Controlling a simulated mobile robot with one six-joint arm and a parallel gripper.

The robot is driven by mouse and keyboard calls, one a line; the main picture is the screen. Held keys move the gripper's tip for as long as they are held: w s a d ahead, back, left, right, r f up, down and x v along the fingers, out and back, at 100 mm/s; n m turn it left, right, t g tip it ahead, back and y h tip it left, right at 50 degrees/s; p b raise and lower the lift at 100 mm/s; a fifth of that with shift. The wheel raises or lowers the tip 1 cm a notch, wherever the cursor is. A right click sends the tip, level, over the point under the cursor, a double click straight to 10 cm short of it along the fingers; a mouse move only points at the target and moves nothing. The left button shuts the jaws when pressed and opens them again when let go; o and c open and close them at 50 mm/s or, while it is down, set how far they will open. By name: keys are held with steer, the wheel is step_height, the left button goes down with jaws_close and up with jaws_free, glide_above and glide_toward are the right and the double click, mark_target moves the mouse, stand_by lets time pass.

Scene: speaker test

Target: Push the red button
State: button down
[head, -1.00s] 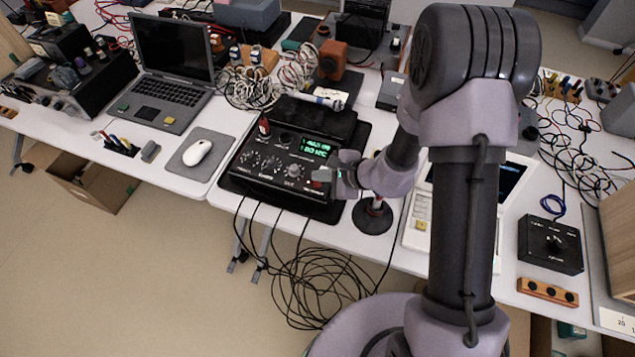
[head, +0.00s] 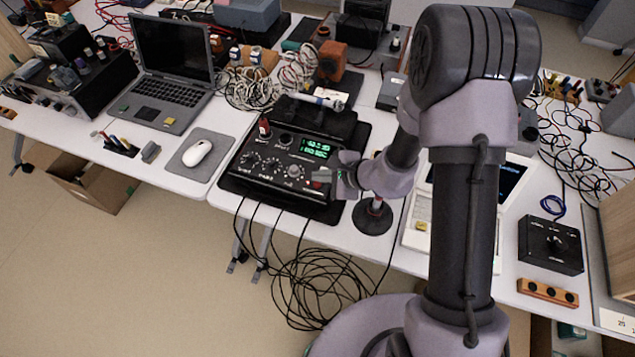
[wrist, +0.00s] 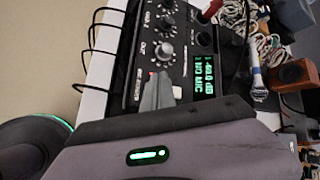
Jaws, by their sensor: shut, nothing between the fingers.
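The black audio device (head: 262,182), with knobs and a lit green display (head: 314,149), lies on a dark mat at the white table's front edge. A small red button (head: 318,185) shows at its front right. My gripper (head: 320,174) is shut and empty, with its tips over that right end, beside the button. In the wrist view the shut fingers (wrist: 158,82) cover part of the panel, and a bit of red (wrist: 152,73) shows at their tips. I cannot tell whether they touch the button.
A stand with a round black base (head: 372,216) is just right of the device, under my wrist. A red plug (head: 264,126) stands up from the device's back left. A white mouse (head: 197,153) and laptop (head: 172,75) are left. Cables (head: 315,285) hang below the table's front edge.

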mark_target(320, 186)
stand_by(0.5)
steer(key=shift+f+b, duration=0.45)
steer(key=shift+b, duration=0.3)
steer(key=shift+f+b, duration=0.5)
steer(key=shift+b, duration=0.2)
stand_by(0.3)
steer(key=shift+r, duration=0.1)
steer(key=shift+r+p, duration=0.55)
steer(key=shift+r, duration=0.3)
step_height(320, 186, up, 6)
steer(key=p, duration=0.3)
